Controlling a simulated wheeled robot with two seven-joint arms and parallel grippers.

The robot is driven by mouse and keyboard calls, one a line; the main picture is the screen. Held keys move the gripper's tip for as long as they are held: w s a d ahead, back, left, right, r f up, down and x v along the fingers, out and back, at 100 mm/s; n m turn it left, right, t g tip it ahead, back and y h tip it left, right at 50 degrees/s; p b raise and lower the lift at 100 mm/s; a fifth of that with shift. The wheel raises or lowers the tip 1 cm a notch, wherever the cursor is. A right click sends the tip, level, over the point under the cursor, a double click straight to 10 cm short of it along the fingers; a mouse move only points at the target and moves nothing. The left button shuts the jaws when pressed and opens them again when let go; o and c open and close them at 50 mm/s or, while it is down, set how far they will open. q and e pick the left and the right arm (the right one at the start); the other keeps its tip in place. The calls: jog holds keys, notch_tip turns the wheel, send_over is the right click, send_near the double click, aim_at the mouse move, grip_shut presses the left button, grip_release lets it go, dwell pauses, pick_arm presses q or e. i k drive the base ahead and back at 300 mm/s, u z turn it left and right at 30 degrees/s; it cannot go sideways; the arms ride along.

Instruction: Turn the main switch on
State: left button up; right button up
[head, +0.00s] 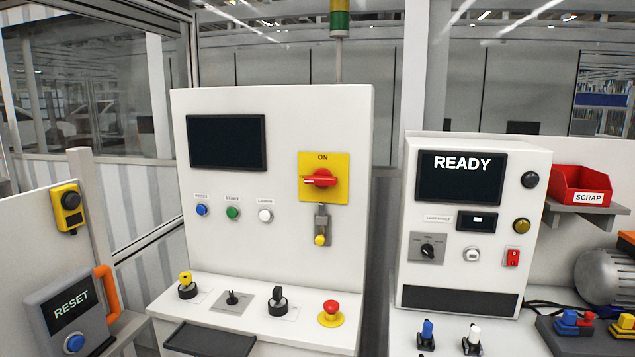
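The main switch is a red rotary handle (320,179) on a yellow plate (323,195) at the right of the tall white panel (283,240). The plate reads ON at its top. The handle lies about horizontal, its pale-marked end to the left near a small, partly hidden label. A grey latch or hasp (322,217) with a yellow knob (320,240) hangs just below the plate. Neither of my grippers shows in the head view.
Below the panel, a ledge carries a yellow-topped key switch (186,286), black knobs and a red emergency button (331,309). A READY cabinet (473,238) stands at right, a grey RESET box (70,315) at left. Space before the switch is clear.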

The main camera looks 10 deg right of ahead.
aim_at(321, 177)
jog(key=k, duration=0.6)
jog(key=u, duration=0.4)
jog(key=i, duration=1.55)
jog(key=z, duration=0.2)
